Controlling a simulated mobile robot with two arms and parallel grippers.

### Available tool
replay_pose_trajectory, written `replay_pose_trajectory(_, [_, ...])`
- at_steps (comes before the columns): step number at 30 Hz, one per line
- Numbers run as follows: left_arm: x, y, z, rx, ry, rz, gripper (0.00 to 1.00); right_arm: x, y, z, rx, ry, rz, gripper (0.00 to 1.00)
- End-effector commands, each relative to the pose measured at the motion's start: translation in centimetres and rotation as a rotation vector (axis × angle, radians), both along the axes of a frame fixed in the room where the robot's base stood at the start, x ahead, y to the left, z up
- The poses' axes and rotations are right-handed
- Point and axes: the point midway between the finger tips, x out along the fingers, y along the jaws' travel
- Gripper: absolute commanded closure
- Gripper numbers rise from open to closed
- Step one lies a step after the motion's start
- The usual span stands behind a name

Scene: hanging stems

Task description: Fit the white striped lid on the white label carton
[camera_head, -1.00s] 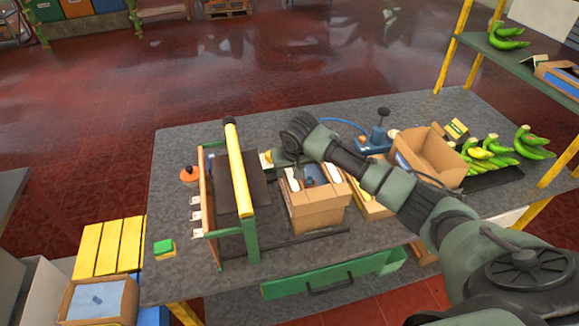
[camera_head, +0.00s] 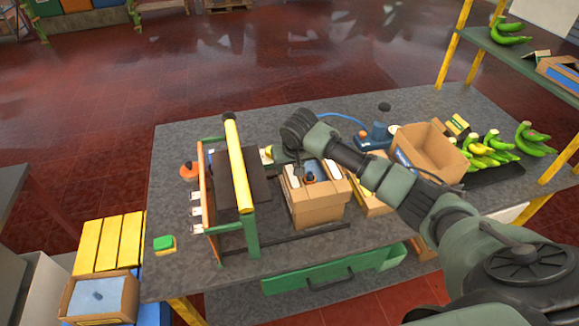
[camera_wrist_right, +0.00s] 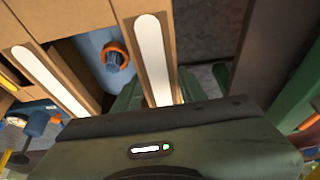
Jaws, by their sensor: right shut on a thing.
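The white striped lid (camera_head: 341,186) is brown card with two white stripes and an opening between them. It is over the top of a brown carton (camera_head: 318,216), the likely white label carton; its label is not visible. I cannot tell if the lid is fully down. Through the opening show a blue surface and an orange-and-black knob; they also show in the right wrist view. My right gripper (camera_head: 297,160) is at the far left edge of the lid, shut on it. In the right wrist view its fingers (camera_wrist_right: 155,97) are beside one white stripe. My left gripper is not in view.
A green frame with a yellow bar (camera_head: 238,165) stands close left of the carton. A larger open carton (camera_head: 440,150) and green bananas (camera_head: 490,150) are to the right. A blue device (camera_head: 376,137) stands behind.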

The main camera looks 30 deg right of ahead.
Motion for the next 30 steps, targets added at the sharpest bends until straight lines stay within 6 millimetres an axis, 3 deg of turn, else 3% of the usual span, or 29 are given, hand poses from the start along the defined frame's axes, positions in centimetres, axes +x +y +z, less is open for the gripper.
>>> replay_pose_trajectory(30, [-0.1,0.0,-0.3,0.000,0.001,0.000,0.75,0.0,0.0,-1.2,0.000,0.000,0.000,0.88])
